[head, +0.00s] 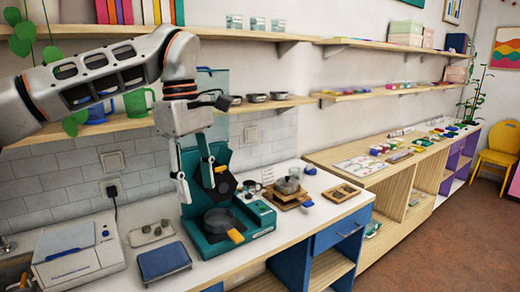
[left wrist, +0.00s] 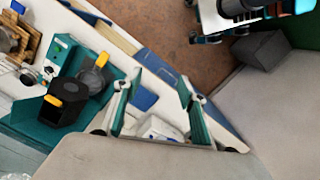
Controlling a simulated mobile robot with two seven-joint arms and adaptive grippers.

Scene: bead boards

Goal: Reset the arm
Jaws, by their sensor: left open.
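In the left wrist view my left gripper (left wrist: 157,92) shows as two teal-padded fingers, apart and empty. The machine (left wrist: 40,122) lies left of the fingers there. A grey pan-like holder with a yellow handle (head: 219,220) sits at the machine's base. Part of the machine is hidden behind the gripper. My right gripper is not in view.
A white appliance (head: 75,258) and a blue scale (head: 163,262) stand left on the counter. Wooden trays (head: 290,194) lie right of the machine. A shelf with grey cups (head: 256,98) runs behind my arm. The floor (head: 425,250) at right is clear.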

